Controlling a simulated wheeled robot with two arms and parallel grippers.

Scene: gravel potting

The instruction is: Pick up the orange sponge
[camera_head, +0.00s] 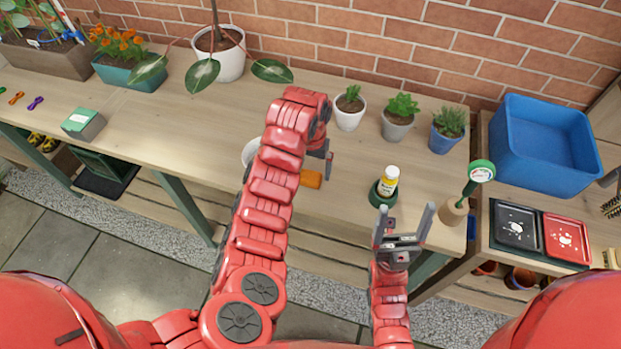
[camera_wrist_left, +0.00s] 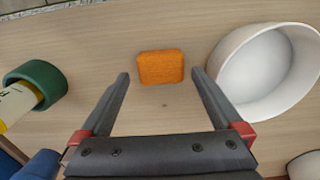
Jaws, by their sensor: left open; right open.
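The orange sponge (camera_head: 311,179) lies flat on the wooden table, close beside my left gripper (camera_head: 329,168). In the left wrist view the whole sponge (camera_wrist_left: 161,67) shows ahead of the open fingers of my left gripper (camera_wrist_left: 160,76), roughly centred between them and not gripped. In the head view my left arm hides part of the gripper and the space around it. My right gripper (camera_head: 403,222) is open and empty, pointing up near the table's front edge.
A white bowl (camera_wrist_left: 291,75) stands close to the sponge. A yellow-labelled bottle (camera_head: 388,180) stands in a green holder (camera_head: 377,197). Small potted plants (camera_head: 398,122) line the back. A blue bin (camera_head: 541,150) is at the right. The table's left middle (camera_head: 170,130) is clear.

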